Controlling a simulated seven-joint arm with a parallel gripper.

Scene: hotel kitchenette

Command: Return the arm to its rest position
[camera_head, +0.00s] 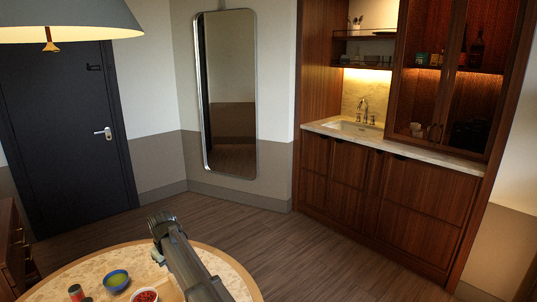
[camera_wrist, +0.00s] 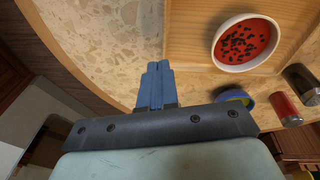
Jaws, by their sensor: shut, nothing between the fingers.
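My gripper (camera_wrist: 156,84) shows in the wrist view with its two blue fingers pressed together and nothing between them. It is over the speckled stone top of the round table (camera_wrist: 85,40), close to the wooden rim. In the head view my arm reaches over the same table (camera_head: 83,267) from the bottom edge; I cannot make out the fingers there.
A white bowl of red food with dark bits (camera_wrist: 246,42) sits on a wooden tray (camera_wrist: 188,45). Near it are a blue bowl (camera_head: 116,280), a red jar (camera_head: 76,292) and a dark jar (camera_wrist: 301,80). A lampshade (camera_head: 65,20) hangs upper left. Floor beyond the table is clear.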

